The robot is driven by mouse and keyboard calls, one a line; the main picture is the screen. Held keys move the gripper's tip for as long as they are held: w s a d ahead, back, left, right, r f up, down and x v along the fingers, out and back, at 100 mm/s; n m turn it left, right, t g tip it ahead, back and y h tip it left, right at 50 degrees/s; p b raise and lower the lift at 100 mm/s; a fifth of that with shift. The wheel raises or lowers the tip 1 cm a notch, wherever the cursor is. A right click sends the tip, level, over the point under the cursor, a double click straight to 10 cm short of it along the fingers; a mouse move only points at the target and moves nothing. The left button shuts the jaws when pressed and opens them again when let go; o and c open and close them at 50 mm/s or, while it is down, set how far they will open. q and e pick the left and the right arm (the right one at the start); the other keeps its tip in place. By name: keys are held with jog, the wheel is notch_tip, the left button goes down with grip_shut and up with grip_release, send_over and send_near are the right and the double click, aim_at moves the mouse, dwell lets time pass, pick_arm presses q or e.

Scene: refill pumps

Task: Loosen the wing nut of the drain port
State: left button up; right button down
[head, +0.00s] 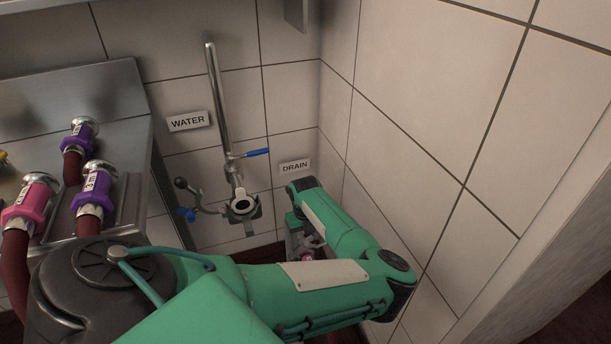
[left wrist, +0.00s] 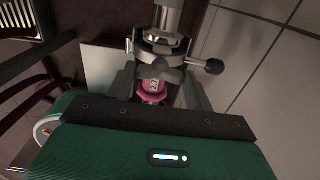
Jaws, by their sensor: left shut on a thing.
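The drain port (left wrist: 168,20) shows in the left wrist view as a metal pipe end with a metal clamp (left wrist: 160,48) around it. A dark knob (left wrist: 212,66) on a short rod sticks out to the right of the clamp. In the head view, my left gripper (head: 305,243) is below the DRAIN sign (head: 295,167), and my arm hides most of the port.
The water port (head: 241,206), with a blue-handled valve (head: 257,152) and an open clamp arm, is left of the drain. Pink and purple hose couplings (head: 92,188) stand in a metal rack (head: 118,90) at left. A tiled wall (head: 440,130) closes off the right.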

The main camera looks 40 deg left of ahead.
aim_at(305, 237)
dwell(0.3)
pick_arm(q)
jog(key=o, duration=1)
jog(key=shift+r, duration=0.55)
notch_tip(305, 237, up, 13)
jog(key=shift+f+p, duration=0.1)
jog(key=shift+p, duration=1)
pick_arm(e)
jog(key=d+g, duration=0.1)
jog(key=d+g+h, duration=0.1)
jog(key=d+g, duration=0.1)
jog(key=shift+s+d+f+h, duration=0.3)
jog(key=shift+s+d+h, duration=0.05)
jog(key=shift+s+h, duration=0.05)
